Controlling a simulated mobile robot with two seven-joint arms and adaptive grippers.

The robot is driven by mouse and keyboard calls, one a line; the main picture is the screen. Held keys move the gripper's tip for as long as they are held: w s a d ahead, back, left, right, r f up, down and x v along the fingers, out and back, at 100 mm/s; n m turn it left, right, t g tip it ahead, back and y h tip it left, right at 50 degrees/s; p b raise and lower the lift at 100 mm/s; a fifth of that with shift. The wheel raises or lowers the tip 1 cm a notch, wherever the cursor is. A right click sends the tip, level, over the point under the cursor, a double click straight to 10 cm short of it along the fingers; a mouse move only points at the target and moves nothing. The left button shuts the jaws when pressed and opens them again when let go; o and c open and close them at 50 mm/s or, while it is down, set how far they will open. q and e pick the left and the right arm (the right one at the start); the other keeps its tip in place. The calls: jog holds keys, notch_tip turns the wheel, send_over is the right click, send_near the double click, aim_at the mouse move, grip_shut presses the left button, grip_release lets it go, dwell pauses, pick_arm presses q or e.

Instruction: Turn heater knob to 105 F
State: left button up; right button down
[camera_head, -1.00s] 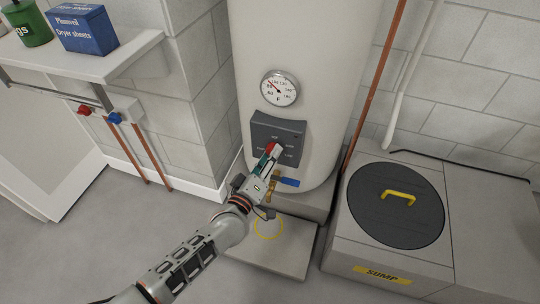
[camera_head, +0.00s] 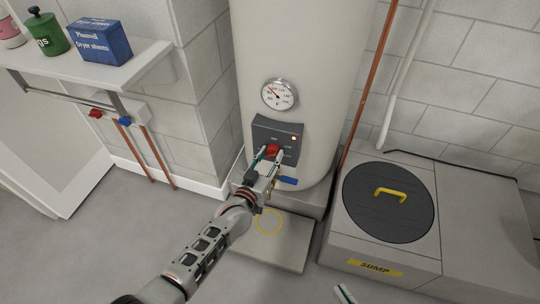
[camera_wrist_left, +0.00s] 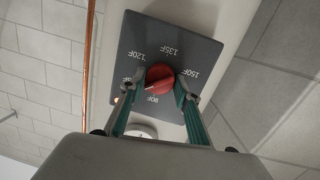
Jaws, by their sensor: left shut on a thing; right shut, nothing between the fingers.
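The red heater knob (camera_head: 272,150) sits on a dark grey panel (camera_head: 262,131) on the white tank. My left gripper (camera_head: 268,157) is shut on the knob, one finger on each side. In the left wrist view, the knob (camera_wrist_left: 160,80) lies between the fingers, and its pale pointer line aims left and slightly down. The panel labels there read 90F, 120F, 135F and 150F; one label at the left is partly hidden by a finger. A small light (camera_head: 294,138) glows on the panel. My right gripper (camera_head: 345,293) shows only its tip at the bottom edge, shut and empty.
A round gauge (camera_head: 279,94) is above the panel, and a blue valve lever (camera_head: 287,181) is just below it. A sump box with a dark lid (camera_head: 388,202) stands at the right. A shelf with a blue box (camera_head: 100,41) is at the upper left.

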pick_arm(q)
jog(key=shift+m, duration=0.6)
jog(key=shift+f+m, duration=0.1)
jog(key=shift+m, duration=0.2)
jog(key=o, duration=1.1)
jog(key=shift+o, duration=0.2)
notch_tip(320, 180, up, 10)
jog(key=shift+r, duration=0.1)
